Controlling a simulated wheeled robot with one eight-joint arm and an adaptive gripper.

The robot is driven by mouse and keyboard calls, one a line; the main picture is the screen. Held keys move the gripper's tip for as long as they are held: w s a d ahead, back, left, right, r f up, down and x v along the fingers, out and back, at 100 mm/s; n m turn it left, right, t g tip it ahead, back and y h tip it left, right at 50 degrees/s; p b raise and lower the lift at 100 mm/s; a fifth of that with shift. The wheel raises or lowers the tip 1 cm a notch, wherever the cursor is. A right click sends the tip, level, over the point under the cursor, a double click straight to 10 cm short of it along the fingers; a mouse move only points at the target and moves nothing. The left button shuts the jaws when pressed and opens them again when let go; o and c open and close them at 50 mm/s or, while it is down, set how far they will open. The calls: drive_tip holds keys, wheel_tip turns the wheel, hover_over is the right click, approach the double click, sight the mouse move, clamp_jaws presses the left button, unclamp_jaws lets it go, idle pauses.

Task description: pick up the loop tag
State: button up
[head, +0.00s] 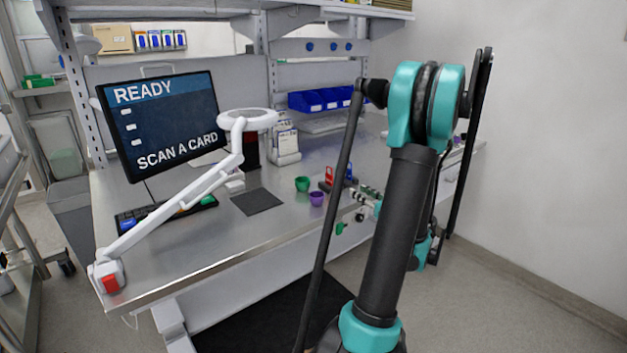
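I cannot pick out the loop tag for certain at this size. A small red piece (329,175) with an opening stands on the steel bench, beside a blue piece (349,177). A small green piece (341,228) shows near the bench's front edge; I cannot tell whether it touches my gripper. My gripper (362,204) is small and partly hidden behind my arm, at the front right of the bench, close to these pieces. Whether its fingers are open or shut does not show.
A green cup (302,184) and a purple cup (316,199) stand left of my gripper. A dark mat (257,201), a white lamp (190,195), a keyboard (140,217) and a monitor (165,125) are farther left. Blue bins (320,100) stand at the back. Bare bench lies front left.

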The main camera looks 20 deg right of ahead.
sight(332, 176)
drive_tip(key=x, duration=1.2)
drive_tip(key=shift+a, duration=0.45)
drive_tip(key=shift+x, duration=2.9)
drive_tip(key=shift+r, duration=0.15)
clamp_jaws()
